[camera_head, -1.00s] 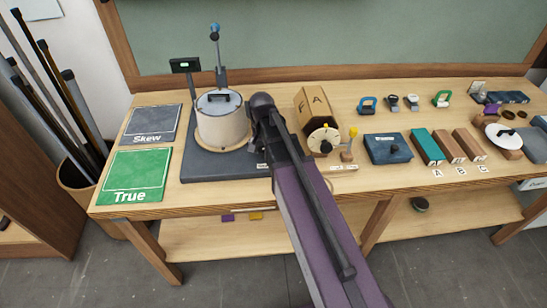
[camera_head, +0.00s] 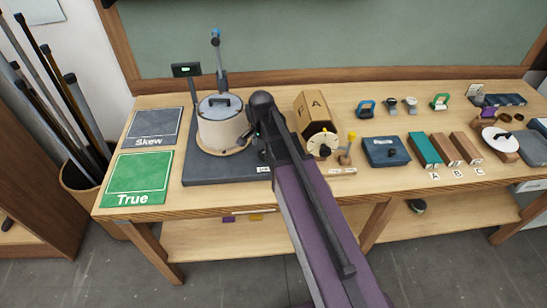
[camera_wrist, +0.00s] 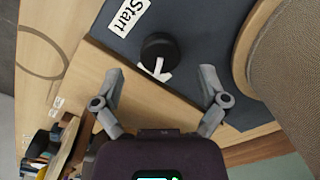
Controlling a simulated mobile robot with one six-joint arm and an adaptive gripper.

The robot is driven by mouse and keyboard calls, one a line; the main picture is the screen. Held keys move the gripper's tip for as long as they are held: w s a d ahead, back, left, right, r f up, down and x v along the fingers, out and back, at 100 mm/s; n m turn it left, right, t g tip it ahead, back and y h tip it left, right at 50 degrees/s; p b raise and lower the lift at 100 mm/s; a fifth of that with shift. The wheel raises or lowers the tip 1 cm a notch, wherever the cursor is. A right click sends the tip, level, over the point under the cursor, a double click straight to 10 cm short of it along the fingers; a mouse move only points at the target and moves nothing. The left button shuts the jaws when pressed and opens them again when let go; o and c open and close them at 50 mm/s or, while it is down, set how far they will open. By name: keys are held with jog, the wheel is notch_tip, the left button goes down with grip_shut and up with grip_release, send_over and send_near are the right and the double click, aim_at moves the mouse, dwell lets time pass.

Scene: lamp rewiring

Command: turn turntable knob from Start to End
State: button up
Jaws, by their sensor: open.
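The turntable knob (camera_wrist: 160,48) is black and round, with a white pointer. It sits on the dark grey base near its edge in the wrist view. A white "Start" label (camera_wrist: 129,18) lies beside it; no "End" label shows. My gripper (camera_wrist: 161,84) is open, its two fingers apart on either side just short of the knob, with nothing between them. The turntable (camera_wrist: 256,42) has a wooden rim and carries a beige drum (camera_wrist: 296,65). In the head view the drum stands on the dark base (camera_head: 205,173), and my arm hides the knob.
A green "True" mat (camera_head: 137,180) and a grey "Skew" mat (camera_head: 152,128) lie left of the base. A post with a blue tip rises behind the drum.

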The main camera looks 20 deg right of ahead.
aim_at(263, 153)
jog(key=shift+r+p, duration=5.5)
jog(key=shift+r, duration=0.3)
jog(key=s+f+n+b, duration=0.6)
jog(key=s+n, duration=0.5)
jog(key=s, duration=0.1)
jog(key=shift+d+f, duration=0.15)
jog(key=shift+f, duration=0.05)
